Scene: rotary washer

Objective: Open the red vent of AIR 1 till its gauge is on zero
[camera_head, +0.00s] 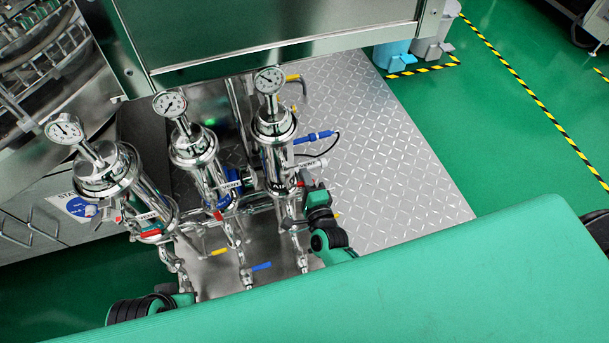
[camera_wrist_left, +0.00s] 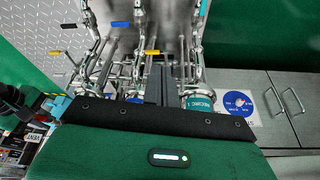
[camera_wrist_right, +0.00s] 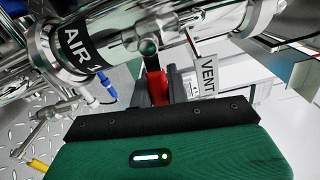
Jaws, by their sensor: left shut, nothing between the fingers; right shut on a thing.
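The AIR filter housing (camera_head: 275,150) is the rightmost of three steel housings in the head view; its round gauge (camera_head: 269,80) sits on top, too small to read surely. My right gripper (camera_wrist_right: 157,80) is shut on the red vent handle (camera_wrist_right: 157,89), beside a white VENT tag (camera_wrist_right: 208,76). In the head view the right gripper (camera_head: 305,187) is at that housing's lower right. My left gripper (camera_wrist_left: 159,72) is shut and empty, near the pipework.
Two other housings with gauges (camera_head: 64,129) (camera_head: 170,103) stand to the left. Valves with yellow (camera_head: 218,252) and blue (camera_head: 261,267) handles lie below. The diamond-plate floor (camera_head: 400,170) at right is clear.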

